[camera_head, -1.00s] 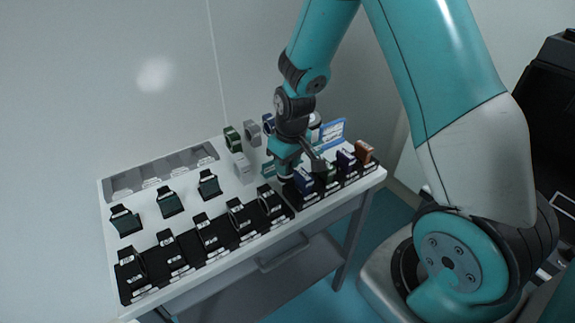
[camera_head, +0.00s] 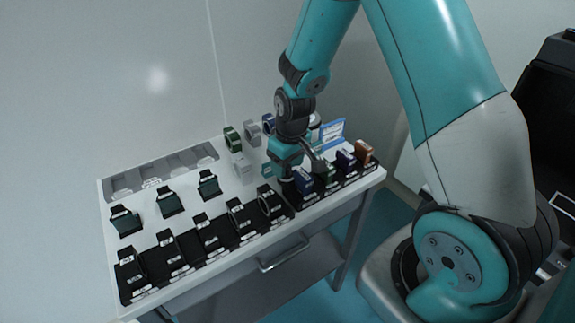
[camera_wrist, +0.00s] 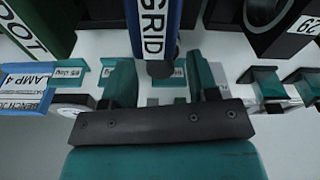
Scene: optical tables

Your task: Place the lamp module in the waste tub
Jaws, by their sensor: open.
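My gripper (camera_wrist: 162,85) is open, with teal fingers on either side of the near end of a blue module (camera_wrist: 176,22) marked GRID. No contact is clear. In the head view, my gripper is beside that blue module (camera_head: 304,181) at the front rack, and my wrist partly hides the area. A blue and white piece labelled LAMP 4 (camera_wrist: 27,88) lies at the left of the wrist view; it seems to be the blue and white piece (camera_head: 332,131) at the table's back right. I cannot tell which item is the lamp module. No waste tub is identifiable.
A white table (camera_head: 150,228) carries a front row of black holders (camera_head: 205,238), with green (camera_head: 327,174), dark blue (camera_head: 346,160) and orange (camera_head: 364,152) modules at its right end. Several dark green holders stand behind. A grey compartment tray (camera_head: 125,184) is at the back left.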

